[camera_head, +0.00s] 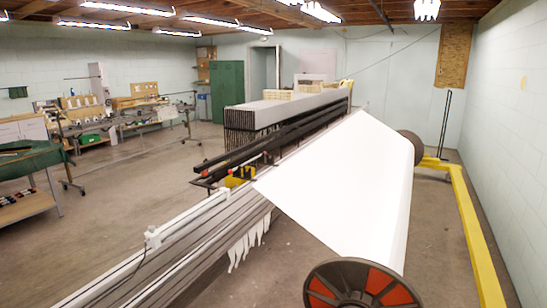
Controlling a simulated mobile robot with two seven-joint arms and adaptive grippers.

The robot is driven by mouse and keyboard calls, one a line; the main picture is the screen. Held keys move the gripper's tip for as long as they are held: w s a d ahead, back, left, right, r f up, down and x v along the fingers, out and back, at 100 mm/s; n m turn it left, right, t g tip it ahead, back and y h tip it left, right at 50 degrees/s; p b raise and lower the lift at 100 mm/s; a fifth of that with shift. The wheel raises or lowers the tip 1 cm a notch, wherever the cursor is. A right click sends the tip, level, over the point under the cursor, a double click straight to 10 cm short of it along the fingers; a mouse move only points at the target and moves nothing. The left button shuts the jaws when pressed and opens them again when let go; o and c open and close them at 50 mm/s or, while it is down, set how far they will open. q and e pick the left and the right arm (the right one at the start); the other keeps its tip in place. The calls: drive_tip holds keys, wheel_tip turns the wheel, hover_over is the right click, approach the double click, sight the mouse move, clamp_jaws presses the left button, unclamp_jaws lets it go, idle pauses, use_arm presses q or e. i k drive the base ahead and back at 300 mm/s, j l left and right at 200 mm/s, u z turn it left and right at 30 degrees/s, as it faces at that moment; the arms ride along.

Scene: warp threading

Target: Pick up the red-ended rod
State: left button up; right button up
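Long dark rods (278,133) lie along the warping machine in the middle of the head view. Small red ends show at their near left tips, including one red end (205,174) at the lower left. Another red spot (231,171) shows a little to the right. I cannot tell which single rod is the red-ended one at this size. Neither my left nor my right gripper is in view.
A large white sheet (345,185) slopes from a roll at the right, with a red and black reel (362,288) in front. A long grey beam (165,262) runs to the lower left. A yellow frame (470,222) lies at right. Open floor (120,205) is at left.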

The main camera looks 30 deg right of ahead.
sight(230, 171)
drive_tip(key=i+z, duration=0.45)
drive_tip(key=i, duration=0.2)
drive_tip(key=i+j+z, duration=0.15)
drive_tip(key=i+z, duration=0.3)
drive_tip(key=i, duration=0.15)
drive_tip(key=u, duration=2.7)
drive_tip(key=l+z, duration=0.1)
drive_tip(key=z, duration=2.6)
